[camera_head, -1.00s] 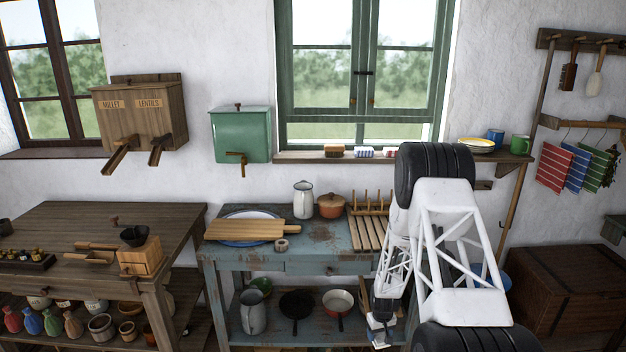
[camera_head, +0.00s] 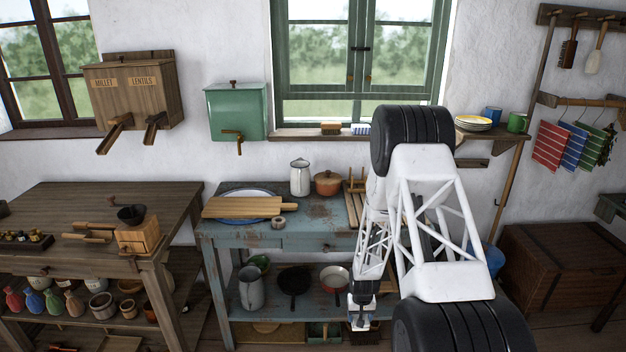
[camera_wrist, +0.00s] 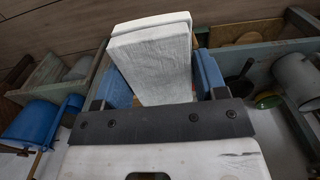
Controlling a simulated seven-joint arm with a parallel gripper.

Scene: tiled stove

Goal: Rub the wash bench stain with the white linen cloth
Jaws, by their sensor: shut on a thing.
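The wash bench (camera_head: 290,240) is the worn blue-grey table under the window in the head view. Its top has brownish worn patches, and I cannot tell which is the stain. My gripper (camera_head: 362,308) hangs in front of the bench's right part, below top height. In the wrist view, my gripper (camera_wrist: 165,82) has its blue fingers shut on the white linen cloth (camera_wrist: 150,50), a thick folded pad sticking out past the fingertips. My arm hides the right end of the bench top.
Pans and a grey jug (camera_head: 251,287) stand on the lower shelf. A blue bucket (camera_wrist: 28,122) shows at left.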

